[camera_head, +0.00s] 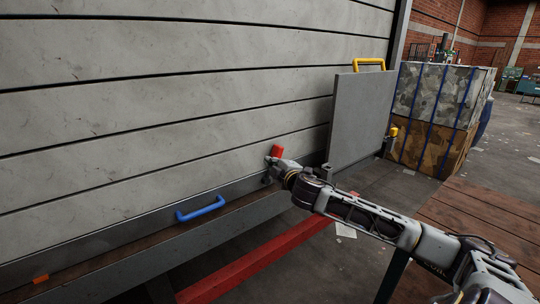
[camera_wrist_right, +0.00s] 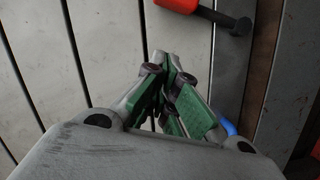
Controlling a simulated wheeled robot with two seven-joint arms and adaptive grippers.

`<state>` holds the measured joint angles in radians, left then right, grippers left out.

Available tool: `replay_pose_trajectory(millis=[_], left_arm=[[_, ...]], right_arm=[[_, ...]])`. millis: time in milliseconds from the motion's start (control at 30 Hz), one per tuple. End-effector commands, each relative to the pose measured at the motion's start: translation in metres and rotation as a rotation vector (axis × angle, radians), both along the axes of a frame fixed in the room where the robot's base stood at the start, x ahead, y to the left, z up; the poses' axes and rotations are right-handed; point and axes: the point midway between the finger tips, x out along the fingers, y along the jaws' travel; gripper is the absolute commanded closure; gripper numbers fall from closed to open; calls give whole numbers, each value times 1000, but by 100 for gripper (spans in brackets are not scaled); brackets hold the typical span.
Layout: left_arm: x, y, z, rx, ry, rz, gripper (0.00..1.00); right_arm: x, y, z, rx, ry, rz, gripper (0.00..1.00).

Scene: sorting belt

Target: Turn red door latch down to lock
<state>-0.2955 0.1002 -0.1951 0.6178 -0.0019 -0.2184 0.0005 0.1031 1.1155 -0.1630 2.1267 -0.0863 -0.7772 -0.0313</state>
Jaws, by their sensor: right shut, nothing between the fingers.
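The red latch (camera_head: 277,150) is at the lower right of the grey slatted door, near its bottom edge. In the right wrist view the red latch (camera_wrist_right: 176,4) is partly cut off at the top edge, with a dark shaft and round knob (camera_wrist_right: 240,25) to its right. My right gripper (camera_head: 271,161) is at the latch in the head view and hides part of it. In the wrist view its green-padded fingers (camera_wrist_right: 172,60) are closed together and empty, with a gap below the red part. My left gripper is not in view.
A blue handle (camera_head: 202,208) sits on the door's lower rail. A grey panel (camera_head: 358,115) with a yellow handle (camera_head: 368,61) stands to the right. A red beam (camera_head: 250,266) runs below the door. Wrapped stacks (camera_head: 432,118) and wooden boards (camera_head: 490,220) lie further right.

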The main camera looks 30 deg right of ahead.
Motion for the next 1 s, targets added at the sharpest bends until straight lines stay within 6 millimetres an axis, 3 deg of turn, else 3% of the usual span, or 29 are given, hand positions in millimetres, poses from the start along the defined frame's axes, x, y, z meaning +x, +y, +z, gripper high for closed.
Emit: replay_pose_trajectory(millis=[467, 1000], left_arm=[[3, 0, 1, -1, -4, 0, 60], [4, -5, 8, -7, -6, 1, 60]], right_arm=[[4, -1, 0, 1, 0, -1, 100], [31, -5, -1, 2, -2, -1, 100]])
